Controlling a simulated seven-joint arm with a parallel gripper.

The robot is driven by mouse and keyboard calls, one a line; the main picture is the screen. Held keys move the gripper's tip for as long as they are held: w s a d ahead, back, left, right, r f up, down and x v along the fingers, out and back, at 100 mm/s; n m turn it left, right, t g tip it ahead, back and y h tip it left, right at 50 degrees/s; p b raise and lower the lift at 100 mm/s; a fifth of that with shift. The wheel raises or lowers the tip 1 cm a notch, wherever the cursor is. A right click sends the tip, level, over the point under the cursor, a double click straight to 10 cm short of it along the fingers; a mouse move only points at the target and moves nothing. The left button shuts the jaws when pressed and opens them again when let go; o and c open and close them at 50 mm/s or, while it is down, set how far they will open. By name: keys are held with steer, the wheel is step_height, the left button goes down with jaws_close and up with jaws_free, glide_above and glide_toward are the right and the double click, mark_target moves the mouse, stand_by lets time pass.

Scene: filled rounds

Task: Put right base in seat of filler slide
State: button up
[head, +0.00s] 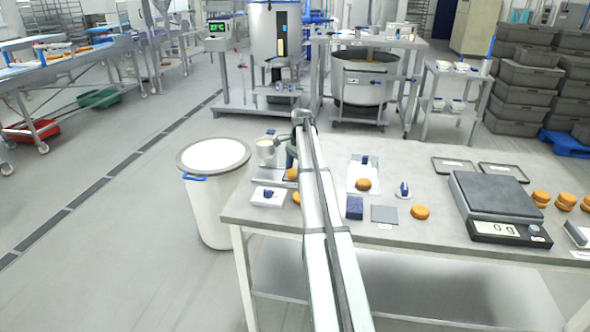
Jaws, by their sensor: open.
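Orange-brown round bases lie on the steel table (455,232). One base (363,185) is at the front of a pale plate (357,172) with a blue knob. Another base (420,212) lies on bare table further right. Two more bases, one upper (291,175) and one lower (297,198), are partly hidden by my arm. A metal device with a cup (266,148) and a grey plate stands at the left; I cannot tell which part is the filler slide or its seat. My gripper (290,157) is open near the device, mostly hidden behind my arm.
A scale (495,200) reading 0 g stands at the right, with stacked rounds (540,198) beyond. A dark blue block (354,207), a grey square plate (384,214) and a blue-handled piece (404,190) sit mid-table. A white bin (214,200) stands left of the table.

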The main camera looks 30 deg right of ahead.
step_height(320, 180, up, 12)
steer(key=d, duration=0.1)
steer(key=shift+d, duration=0.4)
steer(key=shift+d+r, duration=0.1)
steer(key=shift+r, duration=0.05)
